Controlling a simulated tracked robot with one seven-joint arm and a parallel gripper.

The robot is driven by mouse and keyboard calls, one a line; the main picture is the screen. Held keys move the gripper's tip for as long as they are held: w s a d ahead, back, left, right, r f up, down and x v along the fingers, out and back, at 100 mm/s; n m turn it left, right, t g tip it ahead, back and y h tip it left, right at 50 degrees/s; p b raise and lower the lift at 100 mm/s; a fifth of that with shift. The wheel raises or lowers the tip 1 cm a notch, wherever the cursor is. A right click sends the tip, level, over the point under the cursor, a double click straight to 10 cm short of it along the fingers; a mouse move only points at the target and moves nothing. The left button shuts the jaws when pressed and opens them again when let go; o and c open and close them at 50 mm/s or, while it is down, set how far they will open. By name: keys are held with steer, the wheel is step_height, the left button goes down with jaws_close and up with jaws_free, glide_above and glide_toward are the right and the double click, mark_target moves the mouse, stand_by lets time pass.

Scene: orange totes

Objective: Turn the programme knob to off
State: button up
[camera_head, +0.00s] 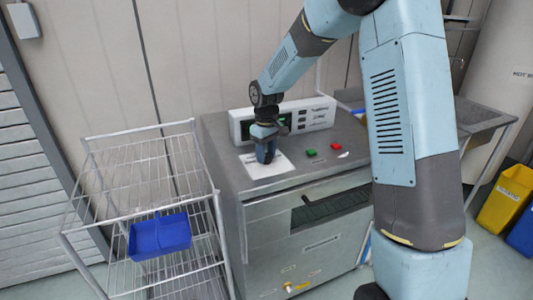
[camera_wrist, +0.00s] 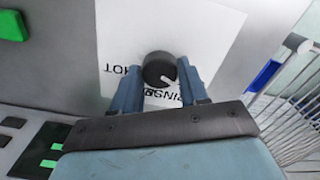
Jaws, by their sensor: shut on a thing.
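The programme knob (camera_wrist: 157,66) is a round black knob with a white pointer mark. It stands on a white label plate (camera_wrist: 205,25), which also shows on the machine's top in the head view (camera_head: 262,170). In the wrist view the pointer is toward the lower right, near lettering that is partly covered. Upside-down "HOT" lettering shows left of the knob. My gripper (camera_wrist: 160,72) is shut on the knob, one blue finger on each side. In the head view my gripper (camera_head: 267,155) points down over the plate and hides the knob.
A green button (camera_head: 311,152) and a red button (camera_head: 337,146) are right of the plate. A white display panel (camera_head: 310,117) stands behind. A wire rack (camera_head: 130,150) with a blue bin (camera_head: 160,237) is to the left. Yellow and blue bins stand at far right.

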mark_target(267, 155)
steer(key=o, duration=1.1)
steer(key=shift+c, duration=0.2)
step_height(267, 155, up, 14)
steer(key=shift+f, duration=0.15)
steer(key=shift+w, duration=0.1)
steer(key=s+d+r+m+t, duration=0.1)
steer(key=s+d+r+m, duration=0.1)
steer(key=s+d+r, duration=0.45)
steer(key=s+d+r+m+t, duration=0.2)
steer(key=s+d+r, duration=0.1)
steer(key=s, duration=0.6)
steer(key=s+d+f+m+t, duration=0.1)
steer(key=s+d+m, duration=0.1)
steer(key=s, duration=0.7)
steer(key=s+d+f+m+t, duration=0.1)
steer(key=s+d+m, duration=0.1)
steer(key=s+d, duration=0.3)
steer(key=s, duration=0.4)
steer(key=shift+d+t, duration=0.15)
steer(key=shift+t, duration=0.15)
